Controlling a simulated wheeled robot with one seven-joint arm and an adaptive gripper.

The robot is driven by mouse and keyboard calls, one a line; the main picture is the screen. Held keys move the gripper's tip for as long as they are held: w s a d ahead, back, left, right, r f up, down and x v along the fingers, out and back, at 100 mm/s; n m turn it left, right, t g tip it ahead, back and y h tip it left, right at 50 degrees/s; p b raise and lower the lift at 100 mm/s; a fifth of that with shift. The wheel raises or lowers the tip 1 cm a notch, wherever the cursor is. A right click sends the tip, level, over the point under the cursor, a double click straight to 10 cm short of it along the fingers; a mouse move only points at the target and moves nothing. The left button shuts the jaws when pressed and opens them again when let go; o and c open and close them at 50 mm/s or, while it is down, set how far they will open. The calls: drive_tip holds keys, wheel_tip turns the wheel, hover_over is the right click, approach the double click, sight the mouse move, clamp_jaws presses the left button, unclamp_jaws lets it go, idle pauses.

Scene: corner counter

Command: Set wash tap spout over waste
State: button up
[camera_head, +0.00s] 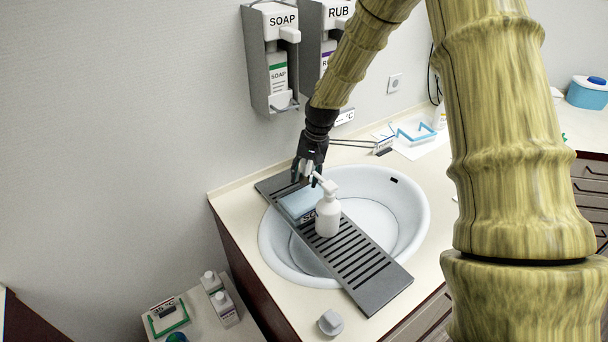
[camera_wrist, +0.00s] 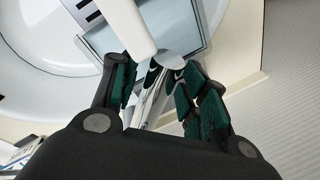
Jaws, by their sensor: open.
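The white oval wash basin (camera_head: 408,215) is set in the counter, with a dark slotted rack (camera_head: 358,262) lying across it. My gripper (camera_head: 307,178) is over the basin's back left rim, pointing down, its jaws apart. In the wrist view, a shiny metal piece (camera_wrist: 150,107) that looks like part of the tap lies between or beyond the green-padded fingers (camera_wrist: 158,78). I cannot tell whether they touch it. In the head view the tap spout is not clearly visible behind my gripper. The waste is not visible; the rack covers the middle of the basin.
Soap (camera_head: 271,60) and rub (camera_head: 318,45) dispensers hang on the wall above. A small grey-white item (camera_head: 331,322) sits at the counter's front edge.

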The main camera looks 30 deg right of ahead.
drive_tip(key=shift+w+a+f, duration=0.1)
drive_tip(key=shift+f, duration=0.5)
clamp_jaws()
